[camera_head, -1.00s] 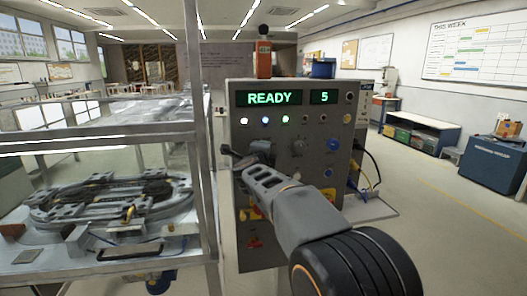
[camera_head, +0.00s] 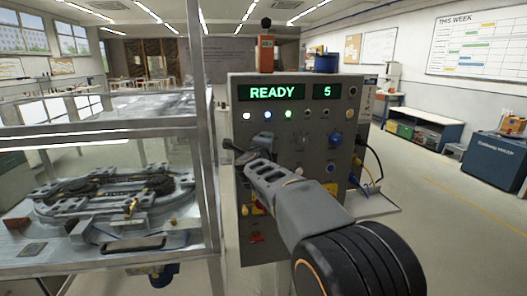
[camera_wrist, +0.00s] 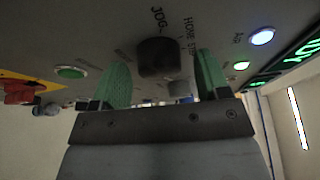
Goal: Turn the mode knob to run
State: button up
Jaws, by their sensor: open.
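The mode knob (camera_wrist: 158,58) is a dark round knob on the grey panel, with "JOG" and "HOME" lettering beside it in the wrist view. My gripper (camera_wrist: 161,66) has its two green fingers spread, one on each side of the knob with gaps showing. Contact is not visible. In the head view my gripper (camera_head: 240,150) reaches the left part of the control panel (camera_head: 315,185), and my arm hides the mode knob there. The panel display (camera_head: 272,92) reads READY, with 5 beside it.
A grey knob (camera_head: 301,142) and a blue knob (camera_head: 335,140) sit right of my gripper. A red emergency button (camera_wrist: 20,92) and a green lamp (camera_wrist: 72,72) are near the fingers. A framed ring-track table (camera_head: 110,260) stands close on the left.

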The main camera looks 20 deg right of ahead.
jog(key=v, duration=1.3)
jog(key=shift+s+b, duration=0.3)
jog(key=shift+s, duration=0.05)
jog(key=shift+w+a, duration=0.1)
jog(key=shift+a, duration=0.15)
jog(key=w+a+f+n+t+y, duration=0.2)
jog(key=a+f+n+y, duration=0.2)
jog(key=a+n+y, duration=0.7)
jog(key=s+a+f+n+g+y+p, duration=0.1)
jog(key=s+a+f+n+g+y, duration=0.15)
jog(key=s+f+n+g, duration=0.4)
jog(key=s+d+f+n+g+h+p, duration=0.2)
jog(key=s+d+f+n+g, duration=0.1)
jog(key=s, duration=0.4)
jog(key=s+d+f+n+g+h+p, duration=0.1)
jog(key=s+d+f+n+g+p, duration=0.1)
jog(key=s+d+f+n, duration=0.3)
jog(key=shift+s+d+n+g+h, duration=0.35)
jog(key=shift+s+d+n+g, duration=0.25)
jog(key=shift+s, duration=0.6)
